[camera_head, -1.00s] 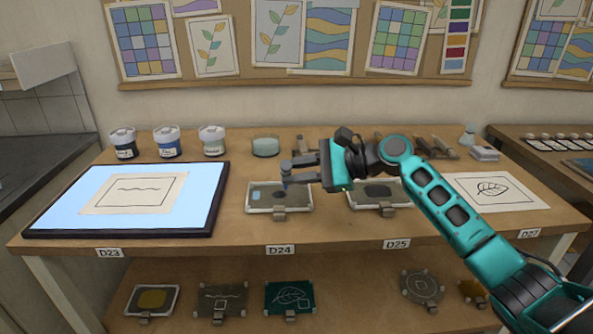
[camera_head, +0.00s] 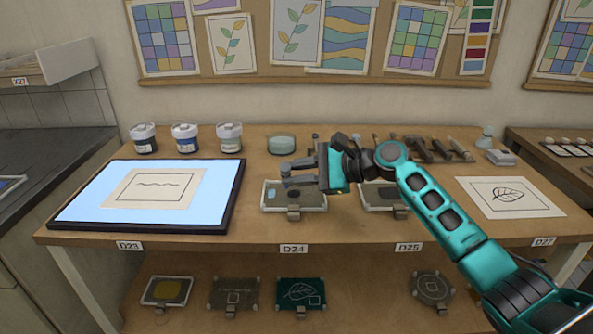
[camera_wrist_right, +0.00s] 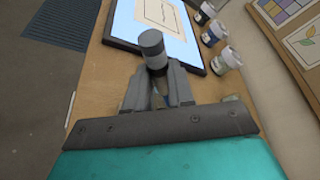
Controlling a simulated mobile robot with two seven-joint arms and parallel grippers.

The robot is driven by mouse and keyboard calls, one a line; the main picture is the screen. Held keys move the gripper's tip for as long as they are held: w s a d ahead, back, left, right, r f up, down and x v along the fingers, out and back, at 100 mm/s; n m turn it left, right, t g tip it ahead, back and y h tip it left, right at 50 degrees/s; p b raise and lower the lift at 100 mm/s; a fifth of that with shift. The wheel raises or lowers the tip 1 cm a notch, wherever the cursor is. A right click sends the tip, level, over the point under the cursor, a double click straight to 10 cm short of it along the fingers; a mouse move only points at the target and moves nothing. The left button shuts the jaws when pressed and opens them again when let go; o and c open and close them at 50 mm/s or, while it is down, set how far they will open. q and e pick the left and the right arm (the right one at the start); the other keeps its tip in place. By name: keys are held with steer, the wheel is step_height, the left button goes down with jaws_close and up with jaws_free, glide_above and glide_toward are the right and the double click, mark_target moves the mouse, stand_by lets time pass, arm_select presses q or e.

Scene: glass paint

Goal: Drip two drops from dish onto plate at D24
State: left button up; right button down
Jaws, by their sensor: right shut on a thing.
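The round pale-green dish (camera_head: 281,145) stands behind the plate, apart from the gripper. My left gripper is out of view.
A lit panel (camera_head: 90,190) with a drawing lies at D23. Several lidded jars (camera_head: 186,138) stand at the back left. Another plate (camera_head: 376,208) lies at D25 under my right arm. Tools (camera_head: 440,150) lie at the back right, and a leaf drawing (camera_head: 480,205) lies at D27.

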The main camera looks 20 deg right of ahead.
steer(key=shift+f, duration=0.6)
steer(key=shift+f, duration=0.2)
stand_by(0.4)
steer(key=shift+f, duration=0.15)
stand_by(1.0)
steer(key=shift+p, duration=0.3)
step_height(320, 180, up, 2)
steer(key=shift+r+p, duration=0.15)
steer(key=shift+p, duration=1.05)
steer(key=shift+r, duration=2.05)
